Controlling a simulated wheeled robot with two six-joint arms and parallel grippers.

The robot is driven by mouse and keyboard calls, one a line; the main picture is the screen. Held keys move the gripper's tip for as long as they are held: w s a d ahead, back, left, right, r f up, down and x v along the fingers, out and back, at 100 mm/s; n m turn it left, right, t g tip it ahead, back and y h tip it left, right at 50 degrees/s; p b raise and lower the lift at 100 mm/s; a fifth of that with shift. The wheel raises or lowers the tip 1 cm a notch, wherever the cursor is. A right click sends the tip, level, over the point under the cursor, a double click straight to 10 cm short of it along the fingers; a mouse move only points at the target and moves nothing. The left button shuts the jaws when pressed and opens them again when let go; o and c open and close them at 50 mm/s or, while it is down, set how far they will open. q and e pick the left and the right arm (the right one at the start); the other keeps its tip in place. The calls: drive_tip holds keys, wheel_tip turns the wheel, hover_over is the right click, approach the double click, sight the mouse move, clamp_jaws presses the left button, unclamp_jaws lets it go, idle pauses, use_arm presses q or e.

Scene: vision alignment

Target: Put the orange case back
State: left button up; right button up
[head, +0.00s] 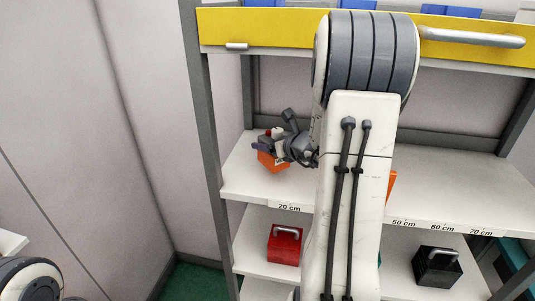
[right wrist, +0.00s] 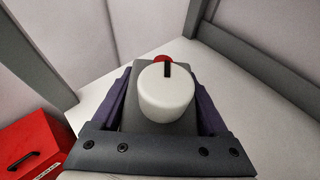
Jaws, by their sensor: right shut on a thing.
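The orange case (head: 272,161) is at the left end of the labelled shelf, near the "20 cm" mark. My right gripper (head: 272,146) is over it and shut on it; the grip itself is mostly hidden. A white knob with a black mark (right wrist: 166,92) shows between the dark fingers in the right wrist view, with a small red part behind it. I cannot tell whether the case's underside touches the shelf. My left gripper is out of view.
The labelled shelf (head: 455,205) is clear at right. An orange piece (head: 391,184) peeks from behind my right arm. A red case (head: 284,246) and a black case (head: 437,267) stand on the shelf below. A post (head: 211,140) bounds the left side; a yellow-fronted shelf (head: 260,29) is above.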

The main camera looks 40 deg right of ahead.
sight(268, 154)
wheel_tip(268, 154, down, 4)
drive_tip(key=shift+r+p, duration=0.1)
drive_tip(key=shift+p, duration=0.45)
drive_tip(key=shift+f, duration=0.2)
drive_tip(key=shift+f, duration=0.1)
drive_tip(key=o, duration=1.6)
drive_tip(key=shift+c, duration=0.2)
